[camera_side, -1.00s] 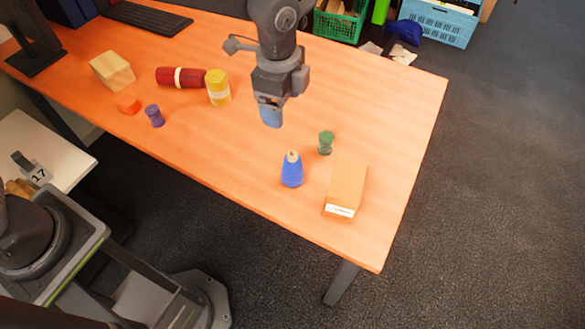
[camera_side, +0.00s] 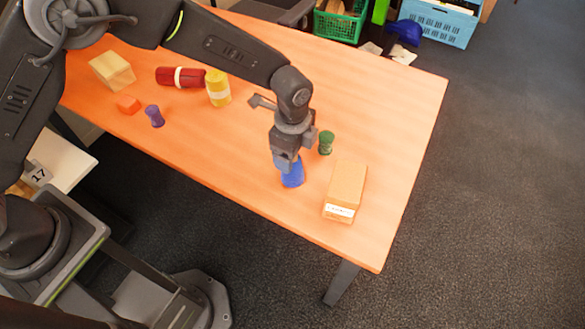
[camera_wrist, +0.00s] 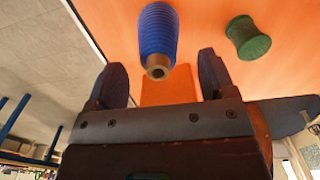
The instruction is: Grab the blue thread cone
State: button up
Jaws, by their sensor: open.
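The blue thread cone (camera_side: 293,178) stands upright on the orange table near its front edge; my gripper hides its top in the side view. In the wrist view the cone (camera_wrist: 158,32) lies ahead of the fingers, its tan tip pointing toward the space between them. My gripper (camera_side: 286,162) is above the cone, pointing down. In the wrist view my gripper (camera_wrist: 164,80) is open, one finger on each side of the cone's line, with nothing held. I cannot tell whether a finger touches the cone.
A green spool (camera_side: 326,143) stands close by to the right, and it also shows in the wrist view (camera_wrist: 248,38). A cardboard box (camera_side: 345,187) lies to the right of the cone. A purple spool (camera_side: 155,116), a yellow spool (camera_side: 218,88) and a red roll (camera_side: 180,77) are farther left.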

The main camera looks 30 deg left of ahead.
notch_tip(320, 180, down, 4)
jog(key=shift+s+r, duration=0.1)
jog(key=shift+r, duration=0.15)
jog(key=c, duration=1)
